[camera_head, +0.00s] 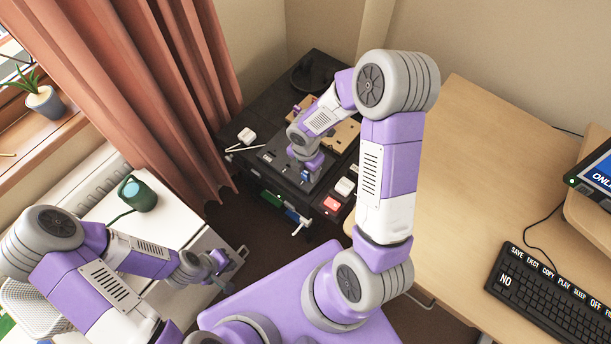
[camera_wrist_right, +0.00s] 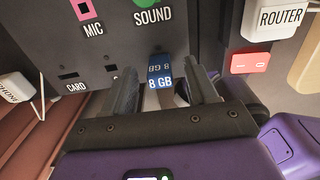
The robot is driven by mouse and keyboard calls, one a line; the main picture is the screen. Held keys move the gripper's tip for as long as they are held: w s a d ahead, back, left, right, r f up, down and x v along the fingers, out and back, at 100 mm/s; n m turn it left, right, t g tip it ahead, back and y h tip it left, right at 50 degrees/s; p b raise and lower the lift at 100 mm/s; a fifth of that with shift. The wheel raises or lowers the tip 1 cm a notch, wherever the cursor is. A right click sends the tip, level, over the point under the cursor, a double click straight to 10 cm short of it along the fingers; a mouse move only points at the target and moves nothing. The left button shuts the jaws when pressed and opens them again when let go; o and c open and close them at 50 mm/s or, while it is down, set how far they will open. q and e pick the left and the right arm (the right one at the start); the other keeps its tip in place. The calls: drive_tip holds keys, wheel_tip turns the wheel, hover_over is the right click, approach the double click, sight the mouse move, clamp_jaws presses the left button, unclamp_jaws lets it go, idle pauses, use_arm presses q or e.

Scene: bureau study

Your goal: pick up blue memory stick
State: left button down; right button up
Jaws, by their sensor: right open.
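The blue memory stick (camera_wrist_right: 160,76), marked 8 GB, shows in the right wrist view at the dark panel (camera_wrist_right: 114,52), with its upper end against the panel. Whether it is plugged into a slot is hard to tell. My right gripper (camera_wrist_right: 166,88) is open, with one finger on each side of the stick; contact is not clear. In the head view my right gripper (camera_head: 304,176) is low over the dark cabinet. My left gripper (camera_head: 222,264) is far from the stick, near the edge of the white cabinet at the left; its jaws are too small to read.
The panel has a pink MIC socket (camera_wrist_right: 86,10), a green SOUND socket (camera_wrist_right: 150,3) and a CARD slot. A white ROUTER box (camera_wrist_right: 277,18) and a red block (camera_wrist_right: 249,62) are to the right. A wooden desk (camera_head: 460,170) with a keyboard (camera_head: 555,305) stands on the right.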

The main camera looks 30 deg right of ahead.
drive_tip(key=shift+f, duration=0.4)
drive_tip(key=shift+r, duration=0.1)
clamp_jaws()
